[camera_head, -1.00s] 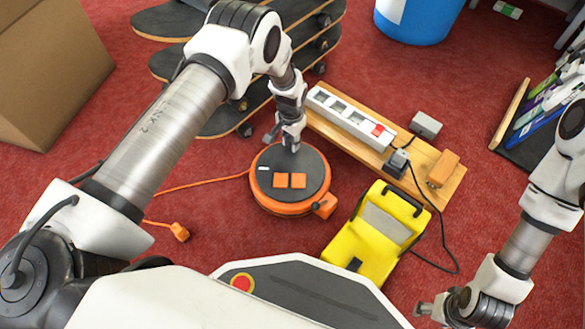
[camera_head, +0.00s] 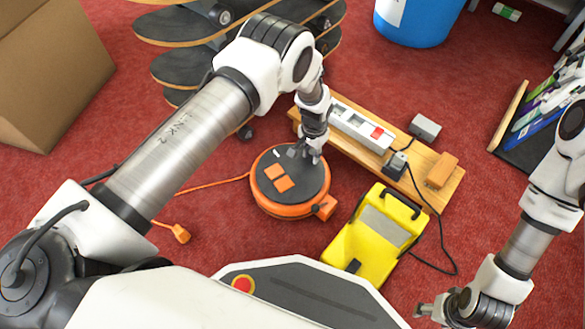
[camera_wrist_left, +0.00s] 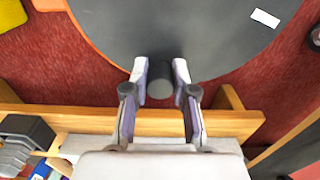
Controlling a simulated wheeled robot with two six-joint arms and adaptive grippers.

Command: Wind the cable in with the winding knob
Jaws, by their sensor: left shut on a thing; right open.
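The orange cable reel (camera_head: 262,197) lies flat on the red carpet, with a dark grey disc (camera_head: 297,194) on top bearing two orange squares. My left gripper (camera_head: 311,155) is at the disc's far right edge, shut on the dark winding knob (camera_wrist_left: 160,80), which shows between its fingers in the left wrist view. The orange cable (camera_head: 215,182) runs left from the reel and passes behind my left arm. Its orange plug (camera_head: 181,234) lies on the carpet beside the arm. My right gripper (camera_head: 432,309) is open and empty at the lower right.
A wooden board (camera_head: 452,188) with a white power strip (camera_head: 355,127) lies just behind the reel. A yellow lamp-like unit (camera_head: 372,243) with a black cord stands to the right. Skateboards (camera_head: 180,68), a cardboard box (camera_head: 45,70) and a blue bin (camera_head: 420,20) are further back.

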